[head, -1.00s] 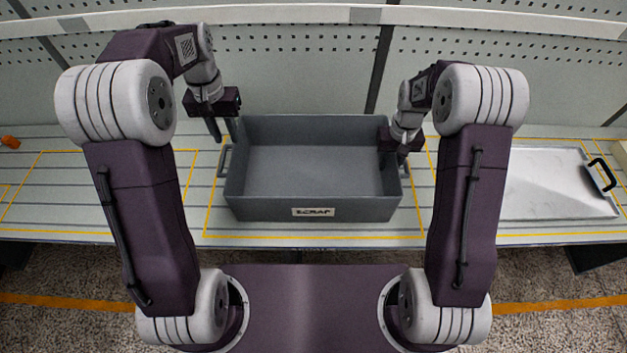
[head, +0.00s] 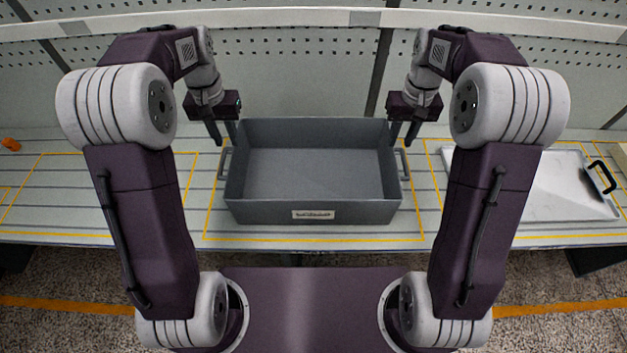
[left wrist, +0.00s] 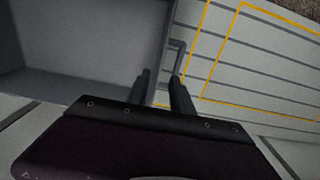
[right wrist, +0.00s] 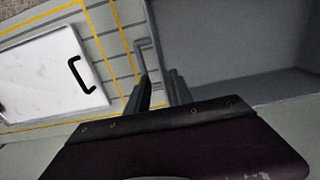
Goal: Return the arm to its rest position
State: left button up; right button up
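My right gripper (head: 404,133) is open and empty, above the table just beyond the right end of the grey scrap bin. Its two fingers show apart in the right wrist view (right wrist: 158,92), near the bin's side handle. My left gripper (head: 226,133) is open and empty at the bin's left end, at a matching height. Its fingers show apart in the left wrist view (left wrist: 160,90). Nothing is held by either gripper.
The grey bin (head: 312,212) stands empty inside a yellow outline on the table (head: 110,190). A white tray with a black handle (head: 562,190) lies at the right. A small orange object (head: 11,145) lies at the far left. A perforated back panel (head: 300,60) rises behind.

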pick_arm(q)
jog(key=shift+r, duration=0.1)
